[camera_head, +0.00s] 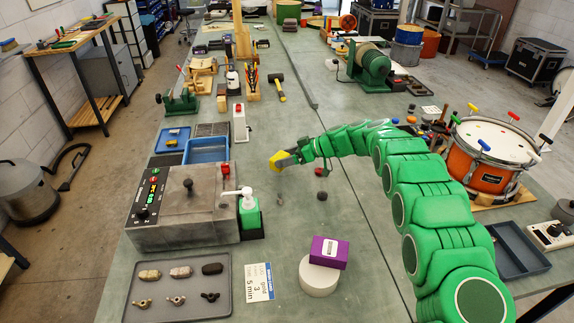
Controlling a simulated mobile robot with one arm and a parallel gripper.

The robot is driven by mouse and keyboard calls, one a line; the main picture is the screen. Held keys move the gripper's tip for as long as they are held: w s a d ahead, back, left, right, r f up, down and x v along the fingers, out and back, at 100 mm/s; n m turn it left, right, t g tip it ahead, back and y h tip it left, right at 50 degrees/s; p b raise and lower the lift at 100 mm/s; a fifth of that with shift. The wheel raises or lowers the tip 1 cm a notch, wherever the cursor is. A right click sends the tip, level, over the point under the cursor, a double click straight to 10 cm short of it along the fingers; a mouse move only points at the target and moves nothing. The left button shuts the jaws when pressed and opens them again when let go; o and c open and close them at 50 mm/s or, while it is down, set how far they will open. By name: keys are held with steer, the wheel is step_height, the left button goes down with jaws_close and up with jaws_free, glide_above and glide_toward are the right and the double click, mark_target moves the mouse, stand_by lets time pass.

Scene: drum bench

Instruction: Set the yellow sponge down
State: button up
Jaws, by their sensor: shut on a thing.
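The yellow sponge (279,161) is at the tip of my gripper (283,161), in the middle of the bench (320,235). My gripper is shut on the sponge. My green arm reaches in from the lower right. I cannot tell from this view whether the sponge touches the bench top or is held above it.
An orange drum (488,175) stands right.

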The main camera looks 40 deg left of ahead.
steer(key=shift+w+a+f, duration=0.1)
steer(key=shift+a+f, duration=0.05)
steer(key=shift+f, duration=1.6)
steer(key=shift+f, duration=0.1)
steer(key=o, duration=1.3)
steer(key=shift+c, duration=0.2)
steer(key=v, duration=1.2)
steer(key=shift+r, duration=0.2)
